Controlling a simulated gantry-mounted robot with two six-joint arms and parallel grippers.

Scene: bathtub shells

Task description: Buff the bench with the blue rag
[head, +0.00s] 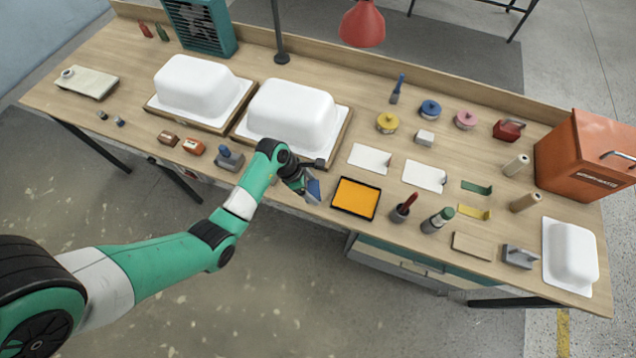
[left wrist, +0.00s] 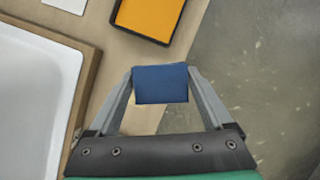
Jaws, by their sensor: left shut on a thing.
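A long wooden bench (head: 335,118) runs across the head view. My left gripper (head: 311,191) is at the bench's front edge, between the nearer white tub shell and the orange-filled tray. In the left wrist view my left gripper (left wrist: 160,85) is shut on a blue rag (left wrist: 160,84), which looks like a folded block between the two fingers. The blue rag (head: 314,190) also shows small in the head view. I cannot tell whether it touches the bench top. My right gripper is not in view.
Two white tub shells (head: 195,85) (head: 292,113) sit on wooden frames left of centre. A black tray with orange filling (head: 356,198) lies right of the gripper. Tins, tools and an orange box (head: 588,155) crowd the right side. Bare wood shows at the front left.

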